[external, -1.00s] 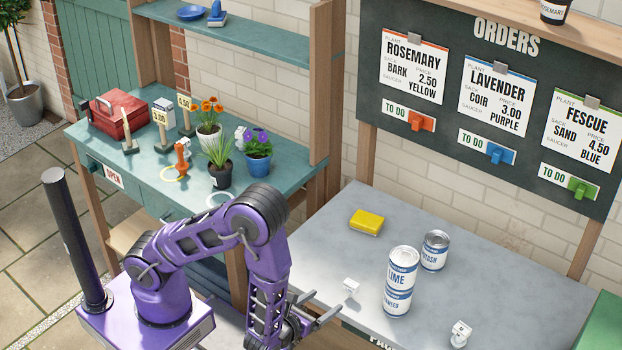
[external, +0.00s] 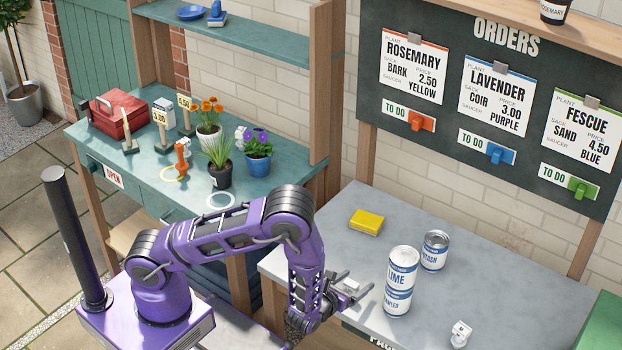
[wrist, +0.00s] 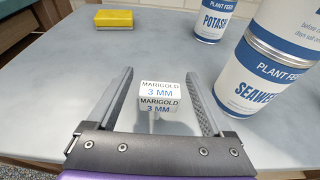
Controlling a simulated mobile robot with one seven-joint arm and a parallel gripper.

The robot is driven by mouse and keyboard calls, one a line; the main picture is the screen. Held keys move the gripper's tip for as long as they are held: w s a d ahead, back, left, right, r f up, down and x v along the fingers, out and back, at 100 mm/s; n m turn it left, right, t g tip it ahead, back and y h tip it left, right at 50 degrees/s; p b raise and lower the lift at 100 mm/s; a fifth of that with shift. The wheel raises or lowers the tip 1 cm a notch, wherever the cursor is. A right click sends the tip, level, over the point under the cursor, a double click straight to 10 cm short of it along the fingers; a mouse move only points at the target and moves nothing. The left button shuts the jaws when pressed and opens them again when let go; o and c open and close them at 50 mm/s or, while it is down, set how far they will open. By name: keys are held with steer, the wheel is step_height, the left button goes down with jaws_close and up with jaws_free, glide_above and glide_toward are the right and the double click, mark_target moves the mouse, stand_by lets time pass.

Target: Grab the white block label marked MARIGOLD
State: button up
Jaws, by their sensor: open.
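The white block label (wrist: 160,94) stands on the grey table, with MARIGOLD and 3 MM printed in dark and blue letters on its faces. In the wrist view it sits between the two fingers of my open gripper (wrist: 162,100), with space on both sides. In the external view my gripper (external: 352,289) is low at the table's front edge, around the white block label (external: 351,285), which its fingers partly hide.
A stack of LIME and SEAWEED cans (external: 400,282) stands close to the right of my gripper. A POTASH can (external: 435,251) is behind it. A yellow sponge (external: 366,222) lies farther back. Another small white block (external: 460,334) stands at the front right. The table's middle (external: 480,275) is clear.

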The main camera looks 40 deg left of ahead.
steer(key=shift+w+f, duration=0.2)
steer(key=shift+w, duration=0.5)
jaws_close()
steer(key=shift+r, duration=0.15)
